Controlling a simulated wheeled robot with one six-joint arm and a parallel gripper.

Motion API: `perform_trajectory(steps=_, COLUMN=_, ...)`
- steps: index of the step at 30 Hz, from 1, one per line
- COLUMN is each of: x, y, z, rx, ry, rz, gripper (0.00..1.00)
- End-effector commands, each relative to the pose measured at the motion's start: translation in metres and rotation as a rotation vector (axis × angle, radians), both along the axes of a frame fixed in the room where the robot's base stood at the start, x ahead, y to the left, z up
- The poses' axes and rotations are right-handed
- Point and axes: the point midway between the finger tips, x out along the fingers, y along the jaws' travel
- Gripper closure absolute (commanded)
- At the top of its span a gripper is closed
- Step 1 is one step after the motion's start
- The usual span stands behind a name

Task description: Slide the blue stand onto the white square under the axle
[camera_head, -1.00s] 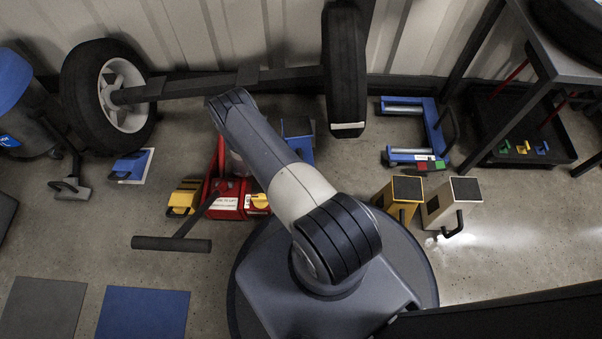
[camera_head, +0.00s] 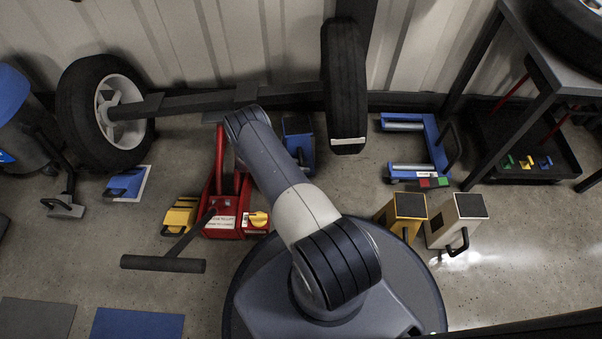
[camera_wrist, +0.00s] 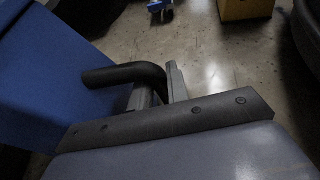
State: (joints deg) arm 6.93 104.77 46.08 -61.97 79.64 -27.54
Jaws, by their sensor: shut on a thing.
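The blue stand (camera_head: 299,142) is on the floor just in front of the axle (camera_head: 200,104), left of the right wheel, partly hidden behind my arm. In the wrist view its blue body (camera_wrist: 40,85) fills the left side, and its black bent handle (camera_wrist: 125,75) sticks out toward my gripper (camera_wrist: 158,92). My gripper is shut on this handle; in the head view my arm hides the gripper. A white square (camera_head: 146,185) shows at the left, partly under another blue stand (camera_head: 125,184). I see no white square by the held stand; my arm blocks part of that floor.
A red jack (camera_head: 222,200) with a long black-ended handle and a yellow block (camera_head: 180,216) stand left of my arm. Yellow (camera_head: 401,214) and cream (camera_head: 457,220) stands are on the right. A blue roller frame (camera_head: 438,150) lies beyond them. Wheels (camera_head: 343,85) bound the axle.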

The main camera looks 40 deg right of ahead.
Motion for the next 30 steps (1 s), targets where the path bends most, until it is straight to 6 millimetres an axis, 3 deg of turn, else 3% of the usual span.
perform_trajectory(steps=21, x=0.052, y=-0.038, z=-0.001, rx=-0.005, ry=-0.008, rz=-0.001, gripper=1.0)
perform_trajectory(steps=30, x=0.063, y=-0.048, z=-0.001, rx=-0.005, ry=-0.005, rz=0.0, gripper=1.0)
